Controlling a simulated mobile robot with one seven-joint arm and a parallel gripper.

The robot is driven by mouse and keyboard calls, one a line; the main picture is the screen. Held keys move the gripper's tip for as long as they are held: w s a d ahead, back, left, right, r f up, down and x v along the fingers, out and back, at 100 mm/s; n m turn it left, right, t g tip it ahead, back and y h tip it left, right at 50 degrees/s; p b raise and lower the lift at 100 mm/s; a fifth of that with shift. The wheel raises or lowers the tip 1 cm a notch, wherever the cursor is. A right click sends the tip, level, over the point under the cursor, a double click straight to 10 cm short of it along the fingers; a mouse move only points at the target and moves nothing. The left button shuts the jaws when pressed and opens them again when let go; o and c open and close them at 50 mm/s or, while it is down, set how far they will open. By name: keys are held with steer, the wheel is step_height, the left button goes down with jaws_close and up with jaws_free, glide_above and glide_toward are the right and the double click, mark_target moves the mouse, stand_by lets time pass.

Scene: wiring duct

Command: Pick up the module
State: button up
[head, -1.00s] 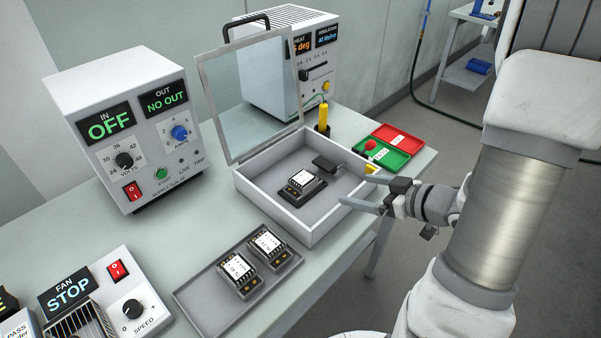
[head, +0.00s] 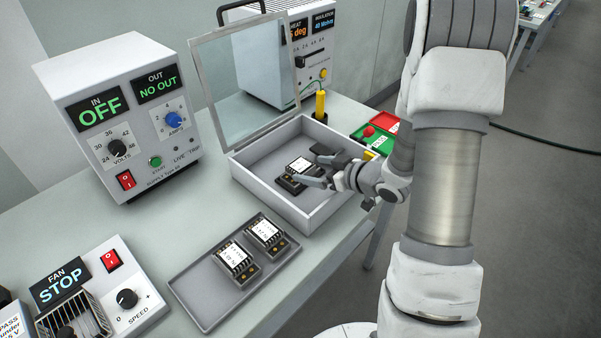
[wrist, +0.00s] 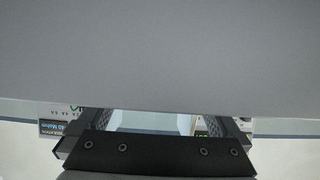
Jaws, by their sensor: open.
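A module with a white label and black base (head: 297,172) lies in the open box (head: 310,222) in the head view. Two similar modules, one nearer (head: 234,262) and one farther (head: 266,234), sit on the grey tray (head: 205,307). My gripper (head: 318,171) is over the box's right part, open, with its fingers close to the boxed module and partly covering it. I cannot tell whether they touch it. The wrist view shows the fingers apart (wrist: 155,125) and no module.
The box's clear lid (head: 245,85) stands raised at the back. A yellow probe (head: 320,104) stands behind the box. Red (head: 386,122) and green (head: 365,138) trays lie to the right. A supply unit (head: 125,115) and a fan unit (head: 95,285) stand at left.

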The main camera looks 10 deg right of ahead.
mark_target(300, 171)
steer(key=shift+x, duration=1.5)
steer(key=c, duration=1.6)
